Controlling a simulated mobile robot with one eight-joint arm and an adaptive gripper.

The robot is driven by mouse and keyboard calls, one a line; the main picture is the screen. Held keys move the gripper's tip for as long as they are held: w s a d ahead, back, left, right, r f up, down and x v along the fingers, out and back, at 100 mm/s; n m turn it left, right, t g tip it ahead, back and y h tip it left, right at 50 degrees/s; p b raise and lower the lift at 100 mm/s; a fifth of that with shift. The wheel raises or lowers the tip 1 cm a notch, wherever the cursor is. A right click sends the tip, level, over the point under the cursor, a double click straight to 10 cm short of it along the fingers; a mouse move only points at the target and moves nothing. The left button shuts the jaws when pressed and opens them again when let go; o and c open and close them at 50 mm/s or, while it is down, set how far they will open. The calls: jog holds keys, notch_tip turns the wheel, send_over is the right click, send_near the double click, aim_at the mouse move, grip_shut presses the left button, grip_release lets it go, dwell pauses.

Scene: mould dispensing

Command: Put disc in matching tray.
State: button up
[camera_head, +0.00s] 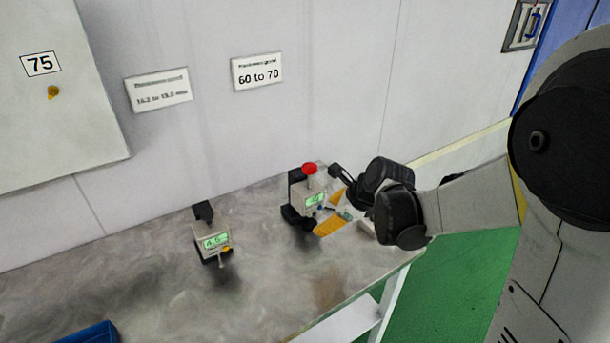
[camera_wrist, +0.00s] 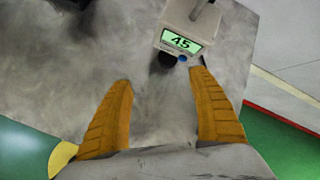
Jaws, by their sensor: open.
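My gripper (camera_head: 328,212) is at the right end of the grey bench, next to a measuring device (camera_head: 313,201) with a red round top and a green display. In the wrist view my gripper (camera_wrist: 160,77) has its two yellow ribbed fingers wide apart with nothing between them. The device (camera_wrist: 189,40) stands just beyond the right fingertip there, and its display reads about 45. I cannot make out a loose disc in either view. A blue container (camera_head: 92,333), perhaps a tray, is cut off at the lower left of the head view; its inside is not visible.
A second device (camera_head: 212,240) with a green display stands left on the grey bench (camera_head: 150,275). Wall signs include one reading 60 to 70 (camera_head: 257,71). A grey cabinet marked 75 (camera_head: 55,110) hangs left. The bench between left device and blue container is clear.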

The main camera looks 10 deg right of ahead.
aim_at(310, 223)
jog(key=w+m, duration=0.1)
jog(key=w+f+m, duration=0.1)
jog(key=m, duration=0.1)
jog(key=w+d+f+m+p, duration=0.1)
jog(key=shift+d+f+m+y, duration=0.1)
jog(key=shift+f+m+y, duration=0.2)
jog(key=shift+m, duration=0.1)
jog(key=b+x, duration=0.4)
jog(key=x, duration=0.6)
jog(key=shift+w+f, duration=0.2)
jog(key=c, duration=1.3)
